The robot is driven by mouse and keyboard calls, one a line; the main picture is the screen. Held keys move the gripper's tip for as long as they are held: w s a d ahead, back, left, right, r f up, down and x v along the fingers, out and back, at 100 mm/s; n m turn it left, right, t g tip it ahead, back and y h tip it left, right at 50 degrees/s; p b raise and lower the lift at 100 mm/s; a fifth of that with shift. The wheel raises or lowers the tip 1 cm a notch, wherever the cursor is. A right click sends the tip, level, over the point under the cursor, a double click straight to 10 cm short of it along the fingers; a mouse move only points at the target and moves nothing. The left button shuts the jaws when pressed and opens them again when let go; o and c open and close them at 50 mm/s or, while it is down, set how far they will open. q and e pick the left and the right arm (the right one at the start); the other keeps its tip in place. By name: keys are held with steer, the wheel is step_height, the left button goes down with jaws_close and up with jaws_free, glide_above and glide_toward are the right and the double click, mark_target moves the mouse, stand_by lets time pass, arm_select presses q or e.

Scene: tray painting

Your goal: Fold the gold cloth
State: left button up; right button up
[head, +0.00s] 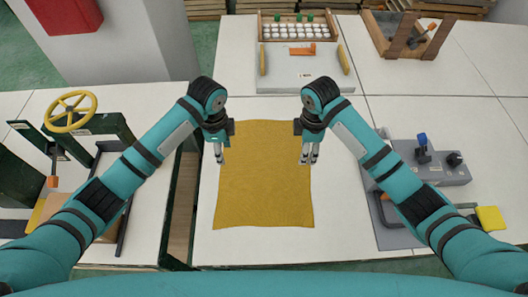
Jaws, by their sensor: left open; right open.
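The gold cloth (264,180) lies flat and spread out on the white table in the middle of the head view. Its near edge faces me and its far edge lies between my two wrists. My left gripper (220,158) is open and empty at the cloth's left edge. My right gripper (308,158) is open and empty at the cloth's right edge. Both point down, and I cannot tell whether their fingertips touch the cloth. The far corners of the cloth are partly hidden by my grippers.
A grey board (290,78) with yellow handles and a tray of white pieces (300,33) are behind the cloth. A wooden frame (405,38) stands far right. A grey fixture (430,165) is at right, a yellow handwheel press (71,112) at left. Table around the cloth's near edge is clear.

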mark_target(225, 169)
arm_select(q)
steer(key=shift+f, duration=3.85)
arm_select(e)
steer(key=shift+s+f, duration=0.1)
steer(key=shift+f, duration=3.75)
arm_select(q)
steer(key=shift+f, duration=0.1)
arm_select(e)
steer(key=shift+f, duration=0.1)
arm_select(q)
steer(key=shift+c, duration=0.2)
arm_select(e)
steer(key=shift+c, duration=0.2)
arm_select(q)
steer(key=shift+s+f, duration=0.15)
jaws_close()
arm_select(e)
steer(key=shift+s+f, duration=0.1)
steer(key=shift+f, duration=0.05)
jaws_close()
